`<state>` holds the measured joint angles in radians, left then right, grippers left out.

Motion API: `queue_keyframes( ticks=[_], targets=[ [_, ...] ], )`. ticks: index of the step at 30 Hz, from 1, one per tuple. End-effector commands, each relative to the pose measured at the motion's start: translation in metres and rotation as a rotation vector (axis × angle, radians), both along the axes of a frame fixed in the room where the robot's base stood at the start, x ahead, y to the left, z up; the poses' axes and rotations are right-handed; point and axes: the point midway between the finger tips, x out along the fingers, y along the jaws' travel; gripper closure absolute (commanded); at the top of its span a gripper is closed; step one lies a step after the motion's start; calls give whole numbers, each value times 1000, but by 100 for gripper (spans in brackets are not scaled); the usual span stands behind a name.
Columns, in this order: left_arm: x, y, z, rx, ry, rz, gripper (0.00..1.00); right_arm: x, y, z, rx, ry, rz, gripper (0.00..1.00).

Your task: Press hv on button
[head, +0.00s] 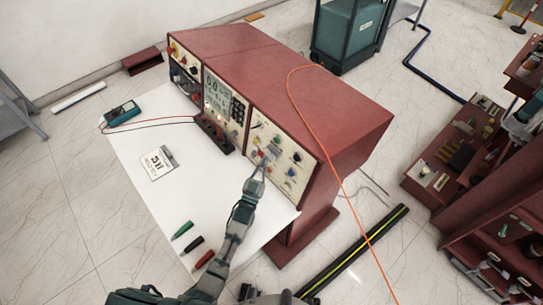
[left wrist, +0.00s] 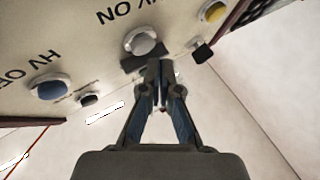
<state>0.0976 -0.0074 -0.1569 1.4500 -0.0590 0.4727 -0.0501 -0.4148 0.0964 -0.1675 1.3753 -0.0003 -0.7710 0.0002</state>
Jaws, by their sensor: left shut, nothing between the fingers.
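The cream control panel (head: 283,152) is on the right part of the red console's front. In the left wrist view the lettering is upside down. A pale round button (left wrist: 143,42) in a metal ring sits beside the "ON" lettering. A blue button (left wrist: 50,88) sits by the "HV OF" lettering, which is cut off at the edge. My left gripper (head: 264,161) reaches the panel from below. Its fingertips (left wrist: 160,72) are shut and empty, right by the pale button and overlapping the dark part under it. I cannot tell whether they touch. My right gripper is not clearly visible.
An orange cable (head: 325,149) crosses the red console (head: 260,70). A yellow button (left wrist: 214,11) is also on the panel.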

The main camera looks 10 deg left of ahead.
Motion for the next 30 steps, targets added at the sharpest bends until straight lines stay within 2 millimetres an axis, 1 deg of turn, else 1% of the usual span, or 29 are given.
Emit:
queue_keyframes(
  ticks=[4, 9, 15, 20, 30],
  targets=[
    [-6, 5, 4, 2, 0, 1, 100, 2, 0, 8, 0, -4, 0, 60],
    [-19, 15, 10, 1, -1, 0, 100, 5, 0, 21, 0, -9, 0, 60],
    [-33, 26, 13, 0, -1, 0, 100, 7, 0, 33, 1, -13, 0, 60],
    [-38, 30, 13, 0, 0, 0, 100, 8, 0, 35, 0, -14, 0, 60],
    [-38, 30, 12, 0, 0, 0, 100, 8, 0, 34, 0, -14, 0, 60]
  ],
)
